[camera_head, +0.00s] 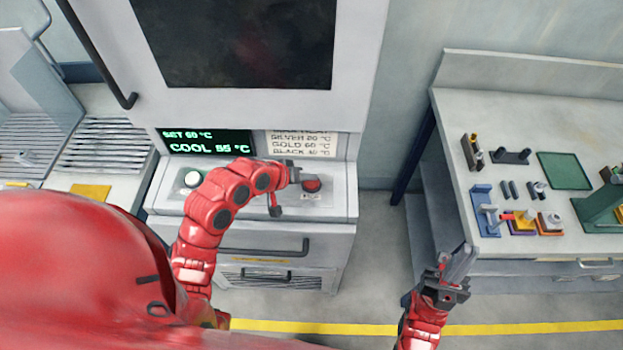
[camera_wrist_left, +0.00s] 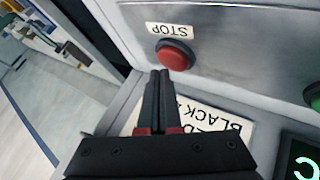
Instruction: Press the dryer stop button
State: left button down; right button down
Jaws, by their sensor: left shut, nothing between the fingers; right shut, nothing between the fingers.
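The red stop button (camera_head: 312,185) sits on the right of the dryer's sloped control ledge. In the left wrist view the round red stop button (camera_wrist_left: 174,56) has a dark collar and a STOP label (camera_wrist_left: 169,30) beside it. My left gripper (camera_head: 299,174) is shut and empty, just left of and above the button. In the left wrist view the tips of my left gripper (camera_wrist_left: 160,74) lie right beside the button's edge; I cannot tell whether they touch it. My right gripper (camera_head: 465,255) is shut and empty, away from the dryer, by the right-hand bench.
The dryer display (camera_head: 207,142) reads SET 60 °C and COOL 55 °C. A drawer handle (camera_head: 262,248) lies below. The bench (camera_head: 460,105) at the right holds small tools and a green tray (camera_head: 564,170).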

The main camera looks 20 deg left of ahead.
aim_at(308, 185)
pick_arm(q)
jog(key=shift+r, duration=0.3)
notch_tip(308, 185, up, 5)
jog(key=p, duration=0.3)
jog(key=shift+p, duration=0.4)
jog(key=shift+f, duration=0.1)
dwell(0.6)
